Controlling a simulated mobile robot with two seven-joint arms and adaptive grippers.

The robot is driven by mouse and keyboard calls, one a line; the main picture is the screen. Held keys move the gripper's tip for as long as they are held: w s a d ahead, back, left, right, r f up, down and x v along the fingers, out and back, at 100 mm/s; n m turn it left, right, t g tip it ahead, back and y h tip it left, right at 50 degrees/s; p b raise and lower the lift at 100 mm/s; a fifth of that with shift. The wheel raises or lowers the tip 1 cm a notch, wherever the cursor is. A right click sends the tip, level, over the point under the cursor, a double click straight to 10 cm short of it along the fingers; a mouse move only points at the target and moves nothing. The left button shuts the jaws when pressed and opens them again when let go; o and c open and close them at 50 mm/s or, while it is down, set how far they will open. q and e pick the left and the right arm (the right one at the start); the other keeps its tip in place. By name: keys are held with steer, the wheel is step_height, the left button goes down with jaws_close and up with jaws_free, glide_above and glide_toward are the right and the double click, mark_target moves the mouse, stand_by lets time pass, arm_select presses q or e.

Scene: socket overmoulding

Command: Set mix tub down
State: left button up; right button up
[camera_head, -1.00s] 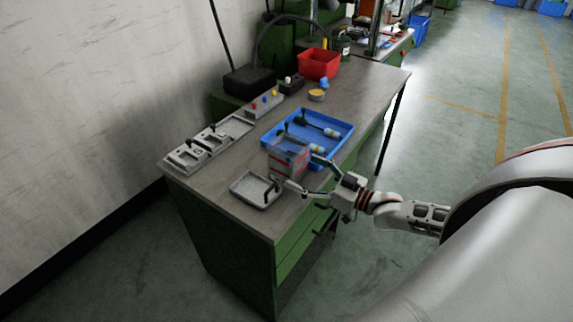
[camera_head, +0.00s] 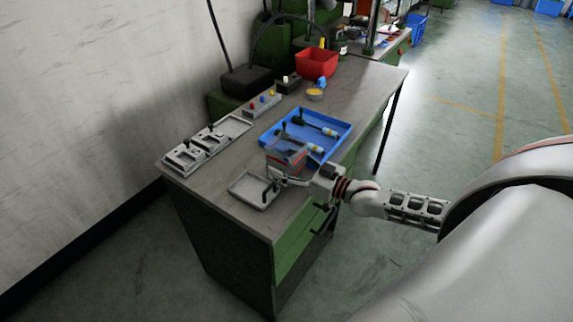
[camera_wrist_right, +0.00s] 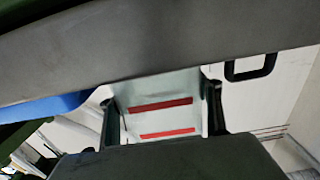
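The mix tub (camera_head: 287,153) is a clear, boxy tub with red stripes. In the head view it is above or at the near end of the blue tray, just behind the small grey tray. I cannot tell whether its base touches anything. My right gripper (camera_head: 286,177) is around it; in the wrist view the tub (camera_wrist_right: 160,108) sits between the two dark fingers (camera_wrist_right: 163,115), which appear to press its sides. My left gripper is not in view.
The blue tray (camera_head: 343,142) holds several tools. The small grey tray (camera_head: 243,187) lies near the bench's front. Bare bench (camera_head: 225,175) shows between the fixtures and trays.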

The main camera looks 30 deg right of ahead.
stand_by(0.3)
step_height(320, 180, up, 20)
steer(key=p, duration=0.4)
steer(key=s+a+f+m+t+h, duration=0.1)
steer(key=s+a+f+m+h, duration=0.3)
steer(key=s+a, duration=0.8)
step_height(320, 180, down, 3)
steer(key=s+h, duration=0.1)
steer(key=h, duration=0.2)
steer(key=shift+s+a+m, duration=0.25)
steer(key=shift+s+m, duration=0.05)
steer(key=shift+r, duration=0.1)
